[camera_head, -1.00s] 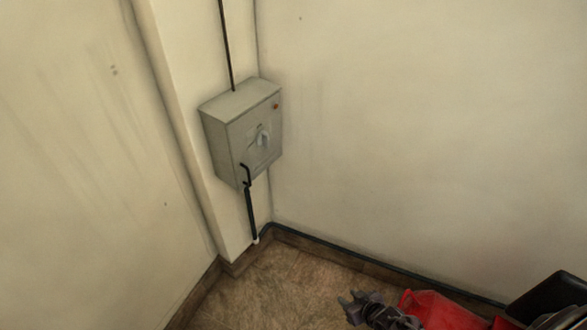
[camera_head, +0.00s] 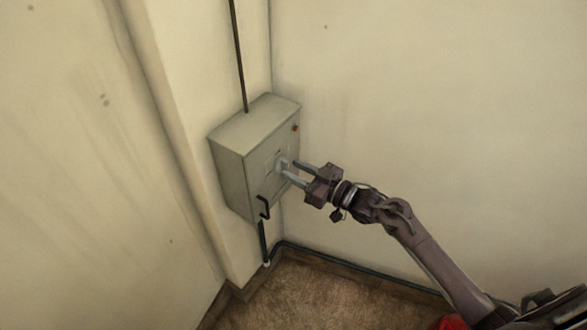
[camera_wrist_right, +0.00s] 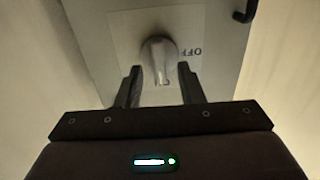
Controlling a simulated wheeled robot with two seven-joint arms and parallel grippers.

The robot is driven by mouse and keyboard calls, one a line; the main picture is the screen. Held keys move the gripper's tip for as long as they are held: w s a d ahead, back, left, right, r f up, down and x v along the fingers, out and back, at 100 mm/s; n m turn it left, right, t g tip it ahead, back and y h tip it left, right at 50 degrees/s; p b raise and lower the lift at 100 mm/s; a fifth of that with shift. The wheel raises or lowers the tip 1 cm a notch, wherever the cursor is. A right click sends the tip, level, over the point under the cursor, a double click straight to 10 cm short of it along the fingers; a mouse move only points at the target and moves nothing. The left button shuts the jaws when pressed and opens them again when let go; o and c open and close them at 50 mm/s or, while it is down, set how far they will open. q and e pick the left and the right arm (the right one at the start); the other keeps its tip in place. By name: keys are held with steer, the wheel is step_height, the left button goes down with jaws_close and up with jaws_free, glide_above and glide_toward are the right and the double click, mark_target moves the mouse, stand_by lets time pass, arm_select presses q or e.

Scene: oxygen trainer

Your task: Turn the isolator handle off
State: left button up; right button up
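The isolator box (camera_head: 230,165) is a grey metal case on the wall in the corner. Its handle (camera_wrist_right: 158,52) is a light grey knob on a pale label plate, and "OFF" is printed beside it in the right wrist view. In the head view the handle (camera_head: 281,162) is partly covered by my gripper. My right gripper (camera_head: 288,169) is at the front of the box, fingers pointing at the handle. In the right wrist view the open fingers (camera_wrist_right: 159,80) stand either side of the handle's near end, with gaps visible. My left gripper is not in view.
A black hooked lever (camera_head: 263,207) sticks out low on the box front, and a small orange-red lamp (camera_head: 295,128) sits at its upper right. A dark conduit (camera_head: 238,55) runs up the wall. The wall right of the box is clear.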

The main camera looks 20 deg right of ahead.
steer(key=shift+w+a, duration=0.35)
steer(key=shift+w, duration=0.1)
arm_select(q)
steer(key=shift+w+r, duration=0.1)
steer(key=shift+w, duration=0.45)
arm_select(e)
steer(key=shift+c, duration=0.2)
jaws_close()
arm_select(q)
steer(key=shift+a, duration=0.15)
